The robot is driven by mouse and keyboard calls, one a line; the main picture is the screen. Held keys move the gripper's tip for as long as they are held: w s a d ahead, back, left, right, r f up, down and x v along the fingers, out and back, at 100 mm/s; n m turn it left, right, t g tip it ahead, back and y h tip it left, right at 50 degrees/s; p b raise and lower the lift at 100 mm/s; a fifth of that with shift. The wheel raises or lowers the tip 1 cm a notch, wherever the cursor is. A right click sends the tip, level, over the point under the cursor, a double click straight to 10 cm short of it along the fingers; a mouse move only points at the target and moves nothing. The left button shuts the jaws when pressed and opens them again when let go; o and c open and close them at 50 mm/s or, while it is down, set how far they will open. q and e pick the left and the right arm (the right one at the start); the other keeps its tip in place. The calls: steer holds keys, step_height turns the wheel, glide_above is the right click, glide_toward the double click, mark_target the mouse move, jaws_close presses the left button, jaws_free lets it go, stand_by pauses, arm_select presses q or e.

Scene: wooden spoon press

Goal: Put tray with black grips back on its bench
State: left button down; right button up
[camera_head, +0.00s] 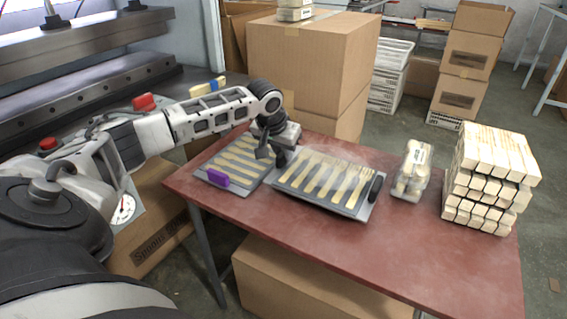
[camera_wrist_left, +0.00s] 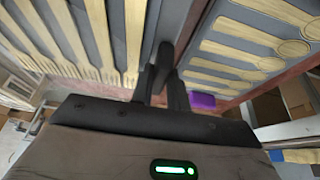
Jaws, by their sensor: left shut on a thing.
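The grey tray with black grips (camera_head: 318,204) is at the middle of the red-brown table and holds several wooden forks. Its right black grip (camera_head: 375,187) is in plain sight; the left grip is covered by my gripper. My left gripper (camera_head: 276,156) is shut on the tray's left end. In the left wrist view the fingers (camera_wrist_left: 162,75) stand between this tray (camera_wrist_left: 115,30) and the neighbouring one. I cannot tell whether the tray rests on the table or is slightly raised. My right gripper is not in view.
A tray with a purple grip (camera_head: 232,175) and wooden spoons lies close on the left. A clear bag of wooden pieces (camera_head: 411,170) and a stack of wooden bundles (camera_head: 490,180) stand right. Large cartons (camera_head: 305,60) stand behind the table. A press (camera_head: 90,60) is at the left.

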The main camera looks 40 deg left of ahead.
mark_target(283, 162)
arm_select(q)
steer(key=shift+w+a+f, duration=0.1)
steer(key=shift+w+f, duration=0.2)
step_height(283, 162, down, 3)
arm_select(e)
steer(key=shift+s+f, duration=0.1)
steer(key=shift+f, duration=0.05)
arm_select(q)
steer(key=c, duration=1.4)
jaws_free()
steer(key=shift+s, duration=0.1)
steer(key=shift+o, duration=0.2)
steer(key=p+v, duration=0.1)
steer(key=v, duration=1.1)
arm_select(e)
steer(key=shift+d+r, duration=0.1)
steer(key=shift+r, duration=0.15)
